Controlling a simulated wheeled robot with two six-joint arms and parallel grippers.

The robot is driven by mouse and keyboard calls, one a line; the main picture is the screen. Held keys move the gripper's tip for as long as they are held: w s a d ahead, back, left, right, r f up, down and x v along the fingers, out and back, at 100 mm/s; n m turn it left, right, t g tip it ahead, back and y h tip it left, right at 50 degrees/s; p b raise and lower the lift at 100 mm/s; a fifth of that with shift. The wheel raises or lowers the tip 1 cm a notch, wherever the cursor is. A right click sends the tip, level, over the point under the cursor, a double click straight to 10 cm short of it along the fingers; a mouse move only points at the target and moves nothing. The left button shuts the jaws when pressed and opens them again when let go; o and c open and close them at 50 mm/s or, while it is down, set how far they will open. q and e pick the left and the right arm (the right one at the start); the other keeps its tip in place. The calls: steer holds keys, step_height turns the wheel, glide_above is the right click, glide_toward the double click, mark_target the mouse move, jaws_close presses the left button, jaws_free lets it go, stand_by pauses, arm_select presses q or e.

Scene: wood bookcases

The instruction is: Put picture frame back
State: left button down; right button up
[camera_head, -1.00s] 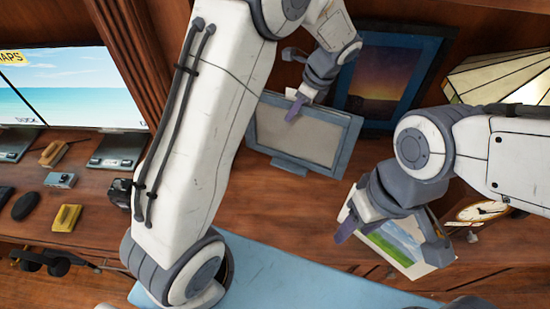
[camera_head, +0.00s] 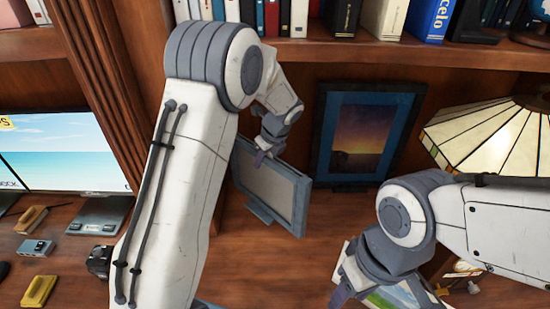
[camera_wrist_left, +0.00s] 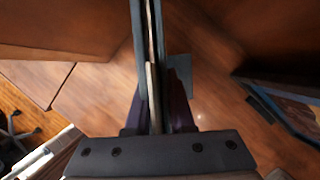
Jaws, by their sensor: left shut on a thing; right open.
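A grey-blue picture frame (camera_head: 270,185) with a blank greyish panel and a small foot is at the left of the wooden shelf bay. My left gripper (camera_head: 264,150) is shut on its top edge. In the left wrist view the frame (camera_wrist_left: 147,45) shows edge-on between my left fingers (camera_wrist_left: 155,110). I cannot tell whether its foot touches the shelf. My right gripper (camera_head: 345,285) is open at the lower right, close to a small landscape picture (camera_head: 400,296), which my arm partly hides. I cannot tell whether they touch.
A dark blue framed sunset picture (camera_head: 365,135) stands against the back panel. A stained-glass lamp (camera_head: 490,135) is at the right. Books (camera_head: 385,15) fill the shelf above. A wooden upright (camera_head: 110,95) bounds the left side. Shelf surface (camera_head: 265,250) before the sunset picture looks clear.

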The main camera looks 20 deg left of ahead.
arm_select(q)
steer(key=x, duration=0.6)
steer(key=shift+a+p, duration=0.35)
steer(key=shift+p, duration=0.1)
steer(key=shift+f, duration=0.1)
steer(key=c, duration=0.8)
jaws_free()
steer(key=shift+f, duration=0.1)
